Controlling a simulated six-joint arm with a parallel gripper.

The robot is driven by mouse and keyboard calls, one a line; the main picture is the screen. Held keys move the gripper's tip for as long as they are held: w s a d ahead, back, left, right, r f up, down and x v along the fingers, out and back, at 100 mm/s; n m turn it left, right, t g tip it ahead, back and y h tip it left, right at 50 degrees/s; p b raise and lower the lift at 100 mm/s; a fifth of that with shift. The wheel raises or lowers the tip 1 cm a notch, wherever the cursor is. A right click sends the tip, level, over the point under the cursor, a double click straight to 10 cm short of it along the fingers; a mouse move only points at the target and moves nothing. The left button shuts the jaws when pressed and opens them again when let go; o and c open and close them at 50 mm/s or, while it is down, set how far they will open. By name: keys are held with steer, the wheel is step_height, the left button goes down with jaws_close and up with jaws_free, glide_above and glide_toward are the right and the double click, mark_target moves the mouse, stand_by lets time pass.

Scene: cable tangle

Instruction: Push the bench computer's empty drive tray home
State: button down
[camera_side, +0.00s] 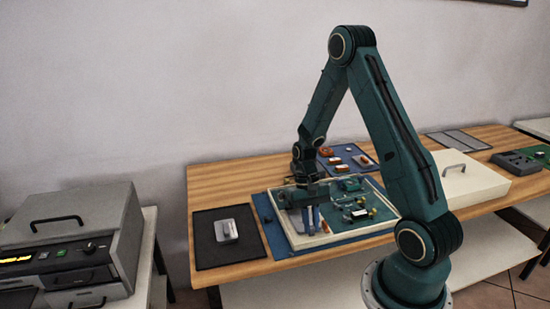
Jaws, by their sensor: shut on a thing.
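The bench computer seems to be the open, shallow white case (296,243) with green circuit boards inside, lying on a blue mat (268,222) on the wooden bench. My gripper (311,218) points down at the left front part of the case. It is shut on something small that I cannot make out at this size. The drive tray cannot be told apart from the other parts, and the gripper and wrist hide some of the case's left side.
A black mat (207,255) with a small pale metal object (226,230) lies to the left. A white panel with a handle (465,182) lies to the right. Small parts sit on a blue mat (341,150) behind. A grey instrument (75,225) stands at far left.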

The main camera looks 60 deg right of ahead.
steer(key=shift+w+d, duration=0.65)
steer(key=c, duration=1.4)
jaws_free()
steer(key=v, duration=1.4)
